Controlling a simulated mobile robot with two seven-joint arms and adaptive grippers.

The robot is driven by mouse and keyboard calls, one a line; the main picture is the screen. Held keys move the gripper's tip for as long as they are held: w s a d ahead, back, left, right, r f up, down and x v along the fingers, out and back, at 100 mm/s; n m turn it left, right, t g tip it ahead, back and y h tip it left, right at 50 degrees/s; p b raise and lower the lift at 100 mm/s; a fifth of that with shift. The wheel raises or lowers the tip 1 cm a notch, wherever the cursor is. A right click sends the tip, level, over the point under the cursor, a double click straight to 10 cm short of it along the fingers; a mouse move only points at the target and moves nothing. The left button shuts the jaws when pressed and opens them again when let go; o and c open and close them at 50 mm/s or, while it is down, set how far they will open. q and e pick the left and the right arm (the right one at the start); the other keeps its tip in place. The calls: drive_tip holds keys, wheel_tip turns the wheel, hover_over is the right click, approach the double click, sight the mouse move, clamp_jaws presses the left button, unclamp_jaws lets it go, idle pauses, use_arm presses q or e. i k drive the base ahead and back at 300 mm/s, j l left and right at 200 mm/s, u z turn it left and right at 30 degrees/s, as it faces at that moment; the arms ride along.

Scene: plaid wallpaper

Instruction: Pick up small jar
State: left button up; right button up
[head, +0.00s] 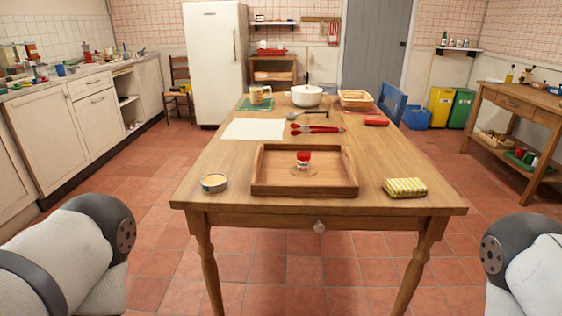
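A small jar (304,160) with a red lid and a pale label stands upright inside a wooden tray (258,172). It seems to rest on a thin round mat in the middle of the tray. The tray lies near the front edge of the wooden table (230,204). My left arm shows at the lower left and my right arm at the lower right, both apart from the table. Neither gripper's fingers are in view.
A round tin (214,183) sits left of the tray, a yellow checked cloth (405,187) right of it. Behind are white paper (254,129), red-handled tongs (316,129), a red case (376,120), a white pot (306,96) and a basket (355,98). A blue chair (392,101) stands at the table's right.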

sight(303, 157)
drive_tip(key=i+j+z, duration=0.15)
drive_tip(key=j+z, duration=0.15)
drive_tip(key=z, duration=0.15)
drive_tip(key=i+j+z, duration=0.15)
drive_tip(key=j+z, duration=0.3)
drive_tip(key=l, duration=0.15)
